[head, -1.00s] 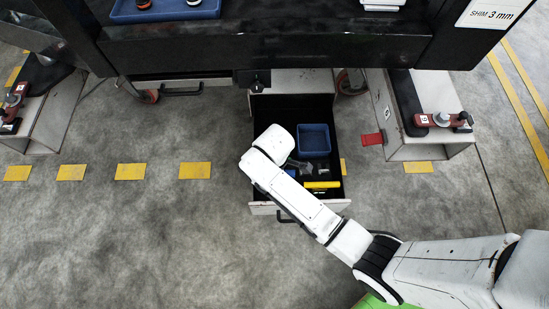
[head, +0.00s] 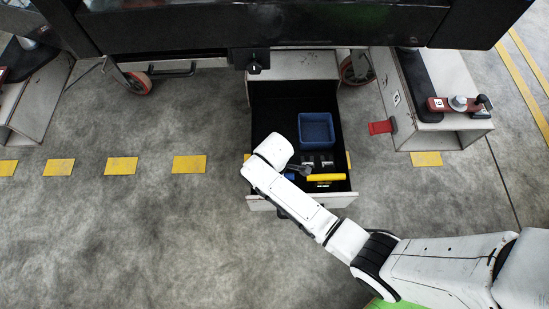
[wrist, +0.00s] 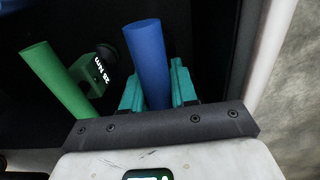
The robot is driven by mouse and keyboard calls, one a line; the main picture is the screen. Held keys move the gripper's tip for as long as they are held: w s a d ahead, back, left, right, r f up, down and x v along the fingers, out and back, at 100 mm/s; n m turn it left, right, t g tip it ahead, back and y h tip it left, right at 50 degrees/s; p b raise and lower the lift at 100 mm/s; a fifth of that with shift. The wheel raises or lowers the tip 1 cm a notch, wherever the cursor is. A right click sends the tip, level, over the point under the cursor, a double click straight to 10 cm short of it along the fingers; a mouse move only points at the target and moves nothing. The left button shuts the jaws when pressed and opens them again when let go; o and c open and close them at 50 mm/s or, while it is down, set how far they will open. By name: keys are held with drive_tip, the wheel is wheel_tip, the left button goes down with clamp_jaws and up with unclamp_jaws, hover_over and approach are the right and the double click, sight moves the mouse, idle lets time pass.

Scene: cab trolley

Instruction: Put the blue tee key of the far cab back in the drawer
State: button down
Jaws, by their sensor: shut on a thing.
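The blue tee key (wrist: 146,52) shows in the wrist view as a thick blue bar. The teal fingers of my gripper (wrist: 158,92) stand on both sides of it and are shut on it. In the head view a small patch of blue (head: 290,177) shows beside the white end of my arm, over the near left part of the open drawer (head: 262,110). My arm hides most of the gripper there. The lower end of the key is hidden, so I cannot tell whether it touches the drawer floor.
A green bar tool (wrist: 58,82) with a 25 Nm label lies left of the key in the wrist view. The drawer also holds a blue bin (head: 318,118) and a yellow tool (head: 326,177). A red plate (head: 381,127) and a side box (head: 470,138) are at right.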

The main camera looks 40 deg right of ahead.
drive_tip(key=shift+f, duration=0.65)
drive_tip(key=shift+f, duration=0.1)
drive_tip(key=c, duration=0.9)
unclamp_jaws()
wheel_tip(320, 180, up, 12)
drive_tip(key=p, duration=0.5)
drive_tip(key=shift+p, duration=0.4)
drive_tip(key=s+d+r+m, duration=0.2)
drive_tip(key=s+r+m, duration=0.1)
drive_tip(key=s+r, duration=0.1)
drive_tip(key=s+d+r+m, duration=0.3)
drive_tip(key=s+r+m, duration=0.1)
drive_tip(key=s, duration=0.3)
drive_tip(key=s+d+r+m+t, duration=0.1)
drive_tip(key=s+d+r+m, duration=0.1)
drive_tip(key=s+r+m, duration=0.2)
drive_tip(key=shift+s+d, duration=0.4)
drive_tip(key=shift+s, duration=0.35)
